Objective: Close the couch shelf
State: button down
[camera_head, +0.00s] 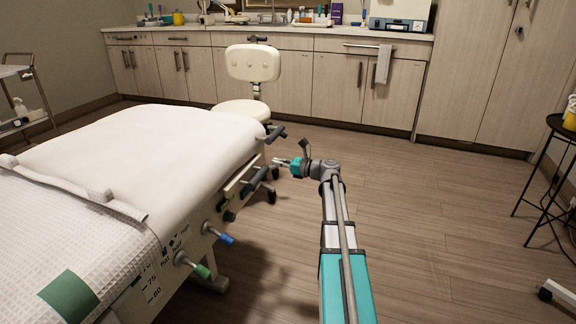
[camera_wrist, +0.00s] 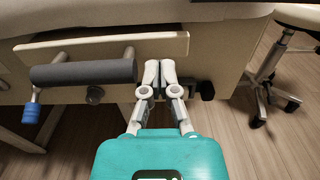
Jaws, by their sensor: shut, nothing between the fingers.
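The treatment couch (camera_head: 120,150) has a white cover. Its shelf (camera_head: 236,183) shows as a pale panel at the couch's end, below the cushion. In the wrist view the shelf front (camera_wrist: 100,47) is a long beige board, and it seems to stand a little out from the frame. A dark grey padded roller (camera_wrist: 83,72) sits in front of its lower left part. My gripper (camera_head: 278,162) is shut and empty. In the wrist view its fingertips (camera_wrist: 159,68) overlap the board's right part, just right of the roller. I cannot tell whether they touch the board.
A cream stool (camera_head: 252,64) stands behind the couch's end, close to my gripper; its wheeled base (camera_wrist: 265,95) shows at the right. Blue (camera_head: 228,240) and green (camera_head: 203,272) lever grips stick out from the couch's side. Wooden floor (camera_head: 430,220) is free to the right.

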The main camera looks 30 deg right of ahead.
aim_at(258, 158)
jog(key=shift+x, duration=2.7)
jog(key=shift+d, duration=0.1)
